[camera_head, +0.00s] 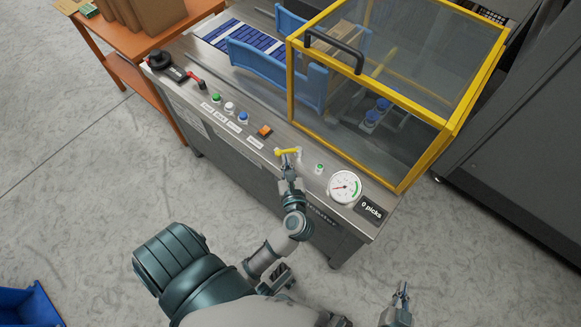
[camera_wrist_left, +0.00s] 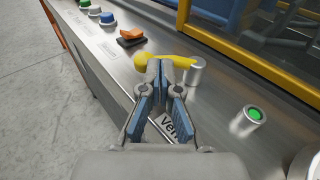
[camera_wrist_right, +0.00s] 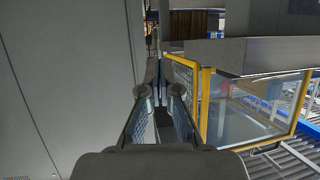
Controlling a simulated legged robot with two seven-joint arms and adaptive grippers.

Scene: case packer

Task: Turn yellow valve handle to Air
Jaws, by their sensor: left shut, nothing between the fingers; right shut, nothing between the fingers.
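The yellow valve handle (camera_head: 288,151) sits on the front edge of the machine's steel panel. In the left wrist view the handle (camera_wrist_left: 172,64) reaches left from a silver post (camera_wrist_left: 197,72), and its rounded end lies just beyond my fingertips. My left gripper (camera_head: 288,165) is shut and empty, right at the handle's near side; I cannot tell whether it touches. In the left wrist view its fingertips (camera_wrist_left: 156,64) overlap the handle. A label under the fingers is partly hidden and reads "Ven". My right gripper (camera_head: 403,290) is shut and empty, low and away from the machine.
A green button (camera_head: 319,168) and a round gauge (camera_head: 344,187) stand right of the handle. An orange switch (camera_head: 264,131) and several coloured buttons lie left. A yellow-framed clear guard (camera_head: 365,138) rises behind. An orange table (camera_head: 130,45) stands at upper left.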

